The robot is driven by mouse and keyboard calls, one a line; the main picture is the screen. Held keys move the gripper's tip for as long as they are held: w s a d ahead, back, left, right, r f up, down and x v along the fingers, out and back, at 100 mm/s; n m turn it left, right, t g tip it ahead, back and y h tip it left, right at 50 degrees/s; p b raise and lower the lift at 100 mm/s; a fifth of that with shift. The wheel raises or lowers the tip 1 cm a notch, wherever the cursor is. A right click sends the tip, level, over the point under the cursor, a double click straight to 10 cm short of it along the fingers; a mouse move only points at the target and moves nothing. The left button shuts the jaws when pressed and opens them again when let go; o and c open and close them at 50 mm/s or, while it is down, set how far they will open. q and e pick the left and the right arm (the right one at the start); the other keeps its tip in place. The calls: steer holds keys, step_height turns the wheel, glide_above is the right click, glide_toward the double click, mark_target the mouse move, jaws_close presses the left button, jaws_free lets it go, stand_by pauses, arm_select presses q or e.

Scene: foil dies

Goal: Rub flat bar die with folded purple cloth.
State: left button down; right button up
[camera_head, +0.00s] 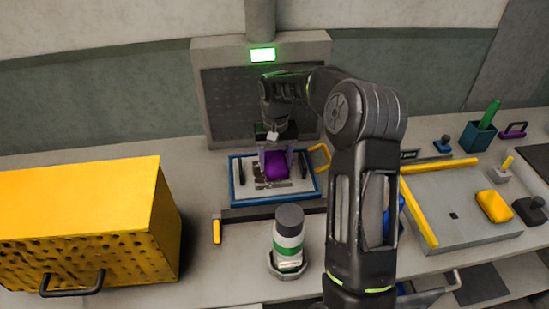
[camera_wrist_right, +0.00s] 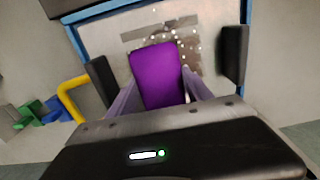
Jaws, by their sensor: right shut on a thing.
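The folded purple cloth (camera_head: 277,166) is held between the fingers of my right gripper (camera_head: 276,160), which is shut on it. In the right wrist view the purple cloth (camera_wrist_right: 158,76) sits between the two fingers, over a pale plate with dark patches and small bright dots. That plate, seemingly the flat bar die (camera_head: 252,175), lies inside a blue frame (camera_head: 236,193) with dark handles at its sides. The cloth covers part of the plate; I cannot tell whether it touches it. My left gripper is not in view.
A large yellow box (camera_head: 85,205) stands at the left. A bottle with a green band (camera_head: 288,243) stands in front of the frame. A grey tray (camera_head: 460,220) with yellow bars and a yellow block (camera_head: 494,206) lies at the right. A grey machine panel (camera_head: 225,105) rises behind.

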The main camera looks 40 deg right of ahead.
mark_target(278, 171)
stand_by(0.3)
steer(key=shift+s+a+f+b, duration=0.15)
steer(key=shift+s+a+b, duration=0.4)
steer(key=shift+s, duration=0.3)
steer(key=shift+s+a, duration=0.4)
steer(key=shift+s, duration=0.45)
steer(key=shift+s+a+f+b, duration=0.1)
steer(key=shift+s+f+b, duration=0.05)
steer(key=shift+b, duration=0.15)
steer(key=shift+s+a, duration=0.25)
steer(key=shift+s, duration=0.25)
steer(key=shift+s+a+b, duration=0.25)
steer(key=shift+s+a, duration=0.05)
steer(key=shift+s, duration=0.25)
steer(key=shift+s+a+b, duration=0.2)
steer(key=shift+s+a, duration=0.05)
steer(key=shift+s, duration=0.25)
